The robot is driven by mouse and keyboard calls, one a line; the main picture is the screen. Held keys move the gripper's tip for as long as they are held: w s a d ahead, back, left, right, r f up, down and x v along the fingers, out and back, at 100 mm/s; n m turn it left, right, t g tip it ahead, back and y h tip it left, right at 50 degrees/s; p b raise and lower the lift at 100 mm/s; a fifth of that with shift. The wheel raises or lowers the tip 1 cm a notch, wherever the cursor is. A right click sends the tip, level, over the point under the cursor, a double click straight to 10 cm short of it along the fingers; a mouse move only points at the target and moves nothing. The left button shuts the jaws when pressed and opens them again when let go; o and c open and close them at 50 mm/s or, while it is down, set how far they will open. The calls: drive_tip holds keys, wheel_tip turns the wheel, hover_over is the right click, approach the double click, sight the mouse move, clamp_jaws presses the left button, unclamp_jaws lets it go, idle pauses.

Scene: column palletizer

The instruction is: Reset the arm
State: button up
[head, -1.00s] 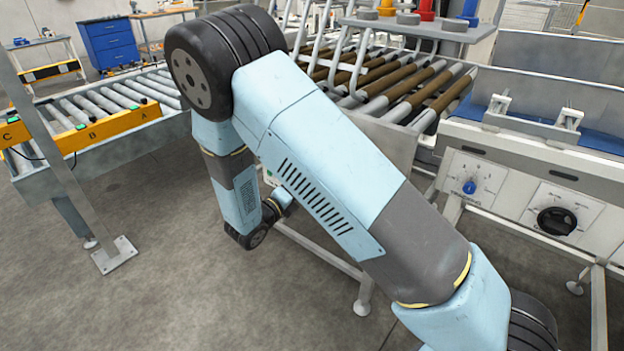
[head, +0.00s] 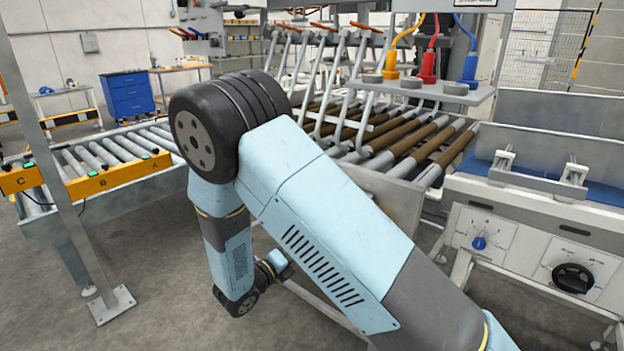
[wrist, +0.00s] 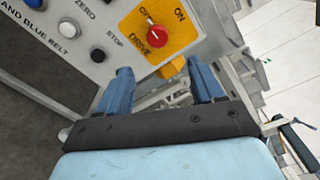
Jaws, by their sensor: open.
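My gripper (wrist: 160,90) shows in the wrist view with its two blue fingers spread apart. It is open, with nothing between the fingers. A control panel with a red rotary DRIVE switch (wrist: 156,37) on a yellow plate lies just beyond the fingertips in the picture; I cannot tell the exact distance. In the head view my arm is bent at the elbow and its forearm hangs down in front of the roller conveyor. The gripper's fingers cannot be made out there.
A roller conveyor (head: 112,151) with a yellow side plate stands left, behind a metal post (head: 62,190). Brown rollers (head: 400,143) lie behind my arm. A white machine with a blue knob (head: 479,243) and a black knob (head: 572,278) stands right. Bare floor is at lower left.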

drive_tip(key=s+d+r+m+g+y, duration=0.1)
drive_tip(key=s+d+r+m+g, duration=0.2)
drive_tip(key=d+r+m+g, duration=0.55)
drive_tip(key=s+d+r+m+g+y, duration=0.1)
drive_tip(key=s+d+r+m+g, duration=0.3)
drive_tip(key=d+r+m, duration=0.75)
drive_tip(key=s+d+r+m+t+y, duration=0.2)
drive_tip(key=s+d+r+m+y, duration=0.2)
drive_tip(key=s+m, duration=0.4)
drive_tip(key=s+d+r+m+t+y, duration=0.2)
drive_tip(key=s+d+r+m+y, duration=0.3)
drive_tip(key=s+m, duration=0.3)
drive_tip(key=shift+s+d+r+m, duration=0.25)
drive_tip(key=shift+s+r+m, duration=0.2)
drive_tip(key=shift+m, duration=1.95)
